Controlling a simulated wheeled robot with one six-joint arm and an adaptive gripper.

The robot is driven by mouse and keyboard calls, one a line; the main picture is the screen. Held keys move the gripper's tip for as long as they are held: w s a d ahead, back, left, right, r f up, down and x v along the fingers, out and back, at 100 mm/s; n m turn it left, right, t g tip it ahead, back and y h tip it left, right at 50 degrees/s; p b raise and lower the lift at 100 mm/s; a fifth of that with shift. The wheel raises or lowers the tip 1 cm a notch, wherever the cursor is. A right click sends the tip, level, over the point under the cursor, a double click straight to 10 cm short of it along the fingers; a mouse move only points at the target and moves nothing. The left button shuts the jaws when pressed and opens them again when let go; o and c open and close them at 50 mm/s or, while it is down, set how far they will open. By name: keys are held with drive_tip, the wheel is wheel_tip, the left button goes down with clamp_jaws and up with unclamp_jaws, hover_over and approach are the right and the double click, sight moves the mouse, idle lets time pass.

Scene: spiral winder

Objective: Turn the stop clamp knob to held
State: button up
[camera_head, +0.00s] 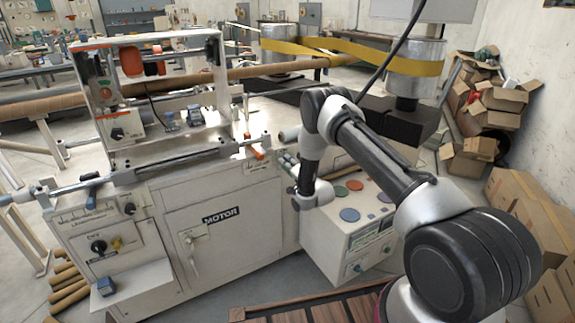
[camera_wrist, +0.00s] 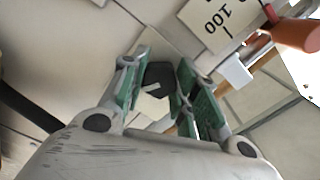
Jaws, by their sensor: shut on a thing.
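In the wrist view my gripper (camera_wrist: 164,85) has its two green-padded fingers on either side of a small dark knob (camera_wrist: 159,74), and it is shut on this knob. I take it to be the stop clamp knob; no label for it can be read. A short pale pointer mark on the knob faces the lower left of the picture. A pale plate lies behind it, partly covered by the fingers. In the head view my arm reaches over to the right end of the cream machine (camera_head: 165,220), and the knob cannot be made out there.
In the wrist view a white scale plate (camera_wrist: 222,24) reading 100 and an orange-red cylinder (camera_wrist: 298,35) lie close, upper right. In the head view a control box (camera_head: 345,235) with coloured discs stands right of the machine. A yellow belt (camera_head: 415,67) runs behind; cardboard boxes (camera_head: 535,205) stand right.

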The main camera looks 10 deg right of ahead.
drive_tip(key=shift+f, duration=0.1)
drive_tip(key=o, duration=1)
drive_tip(key=shift+s, duration=0.1)
drive_tip(key=v, duration=1.2)
